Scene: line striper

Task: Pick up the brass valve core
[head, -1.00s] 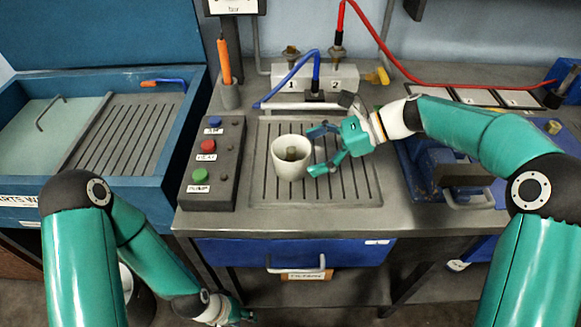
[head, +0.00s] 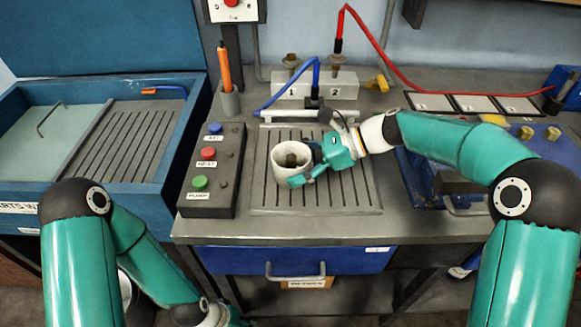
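A pale cup (head: 279,166) stands on the slotted plate of the bench. A dark, brass-brown piece (head: 292,160) shows inside it, and looks like the valve core; its lower part is hidden by the cup. My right gripper (head: 305,165) is at the cup's right side, with one finger in front of the wall and the other near the rim at the back right. I cannot tell whether the fingers press on the cup. My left gripper (head: 236,321) is low at the bottom edge, mostly cut off, away from the bench top.
A button box (head: 212,170) stands left of the cup. Behind is a white block (head: 315,88) with brass fittings and red and blue leads. A blue tray (head: 150,190) lies left, and blue equipment (head: 425,180) sits right. The slotted plate (head: 340,195) is clear in front.

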